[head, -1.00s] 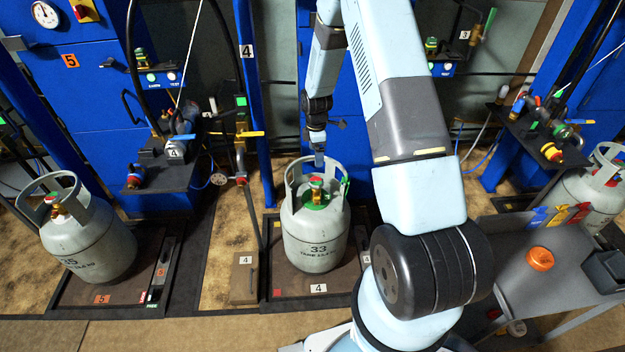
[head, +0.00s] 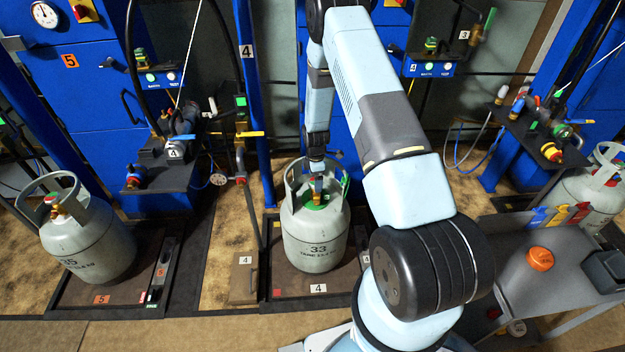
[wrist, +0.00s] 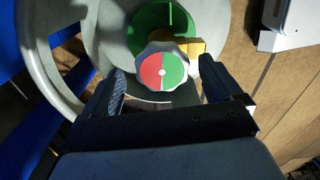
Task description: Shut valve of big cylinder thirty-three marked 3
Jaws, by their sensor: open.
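The grey cylinder 33 (head: 300,240) stands upright on a scale platform (head: 290,292) whose front label reads 4, not 3. In the wrist view its valve knob (wrist: 162,70), half red and half green, sits above a green disc (wrist: 148,20) and brass outlet (wrist: 190,47), inside the grey collar (wrist: 40,50). My gripper (wrist: 161,80) is open, one finger left and one right of the knob, with visible gaps on both sides. In the head view my gripper (head: 318,190) points down inside the collar and hides most of the valve.
Cylinder 35 (head: 90,245) stands on scale 5 at left. Another cylinder (head: 588,195) stands at right behind a grey table (head: 545,290) with an orange cap (head: 540,259). A blue post (head: 250,100) rises close left of cylinder 33.

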